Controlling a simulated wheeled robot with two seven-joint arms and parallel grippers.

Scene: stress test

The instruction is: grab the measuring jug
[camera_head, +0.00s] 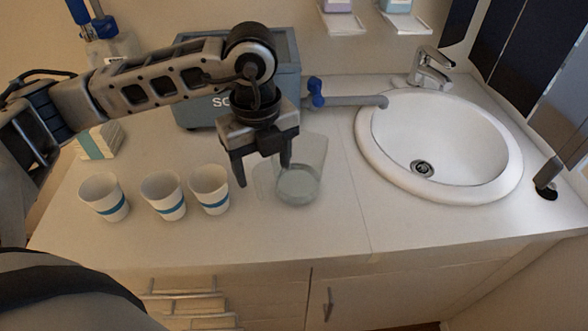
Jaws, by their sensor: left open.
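The measuring jug (305,175) is a clear, see-through vessel on the white counter, left of the sink. Its base shows as a pale round shape, and its upper left part is hidden behind my gripper. My left gripper (263,174) points down with its two dark fingers apart. Its right finger overlaps the jug's left side in the picture, and its left finger is left of the jug. I cannot tell whether the right finger touches the jug or is in front of it. My right gripper is not in view.
Several white paper cups with blue bands, one of them here (209,189), stand left of the jug. A grey-green box (199,113) stands behind my arm. A blue-handled tap (345,101) reaches toward the round sink (470,150). The counter's front strip is clear.

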